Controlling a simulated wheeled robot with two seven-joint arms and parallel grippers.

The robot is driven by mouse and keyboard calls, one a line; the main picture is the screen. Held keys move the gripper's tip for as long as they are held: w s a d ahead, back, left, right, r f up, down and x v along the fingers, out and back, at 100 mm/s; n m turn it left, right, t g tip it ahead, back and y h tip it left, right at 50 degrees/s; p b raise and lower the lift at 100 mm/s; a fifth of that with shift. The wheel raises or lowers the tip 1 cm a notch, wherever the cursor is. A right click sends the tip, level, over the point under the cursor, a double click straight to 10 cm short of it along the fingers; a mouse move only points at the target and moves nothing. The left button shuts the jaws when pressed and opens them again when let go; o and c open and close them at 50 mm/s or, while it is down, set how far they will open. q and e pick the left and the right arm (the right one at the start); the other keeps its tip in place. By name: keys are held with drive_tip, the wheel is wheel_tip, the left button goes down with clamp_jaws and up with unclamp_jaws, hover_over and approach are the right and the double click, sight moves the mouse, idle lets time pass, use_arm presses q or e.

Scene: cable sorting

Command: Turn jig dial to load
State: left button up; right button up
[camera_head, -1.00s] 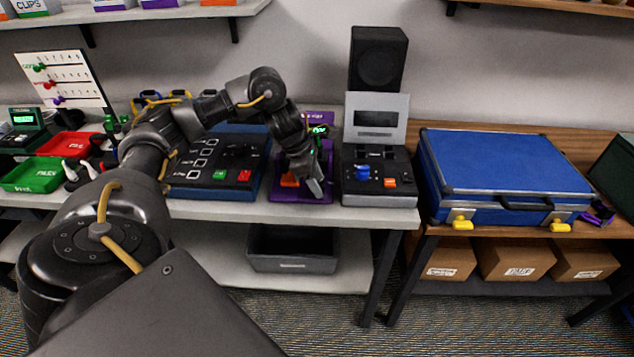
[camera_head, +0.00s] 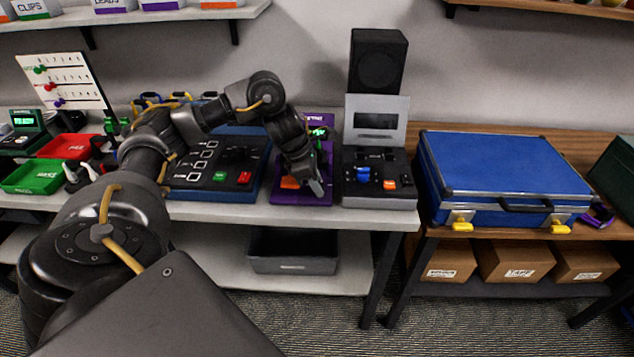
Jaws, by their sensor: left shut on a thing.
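The purple jig (camera_head: 290,195) sits on the grey bench, with an orange button (camera_head: 289,183) at its front and a small green-lit display (camera_head: 318,133) at its back. My left gripper (camera_head: 313,183) reaches down over the right half of the jig, fingers pointing down and forward. It is shut on the jig dial, which the fingers and wrist hide. The dial's setting cannot be read. My right gripper is out of view.
Left of the jig is a blue-edged panel (camera_head: 214,170) with red and green buttons. Close on the right stands a grey tester (camera_head: 377,195) with a blue knob and orange button. A blue case (camera_head: 505,165) lies farther right. Red (camera_head: 70,146) and green bins (camera_head: 30,178) are at the left.

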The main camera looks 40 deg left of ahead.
use_arm(q)
drive_tip(key=n+y+p, duration=0.1)
drive_tip(key=n, duration=0.2)
drive_tip(key=shift+s+d+r+t, duration=0.1)
drive_tip(key=shift+r+t, duration=0.05)
drive_tip(key=shift+t, duration=0.25)
drive_tip(key=shift+n+y+p, duration=0.3)
drive_tip(key=shift+n+p, duration=0.45)
drive_tip(key=shift+n, duration=0.25)
drive_tip(key=shift+d+r+n+y+p, duration=0.1)
drive_tip(key=shift+n+y+p, duration=0.3)
drive_tip(key=shift+n+p, duration=0.45)
drive_tip(key=n+y+p, duration=0.1)
drive_tip(key=n+p, duration=0.3)
drive_tip(key=p, duration=0.1)
drive_tip(key=n+y+p, duration=0.2)
drive_tip(key=n+p, duration=0.2)
drive_tip(key=p, duration=0.2)
drive_tip(key=shift+d+n, duration=0.2)
drive_tip(key=shift+n, duration=0.05)
drive_tip(key=shift+n+y+p, duration=0.3)
drive_tip(key=shift+n+p, duration=0.5)
drive_tip(key=shift+p, duration=0.4)
drive_tip(key=shift+f, duration=0.2)
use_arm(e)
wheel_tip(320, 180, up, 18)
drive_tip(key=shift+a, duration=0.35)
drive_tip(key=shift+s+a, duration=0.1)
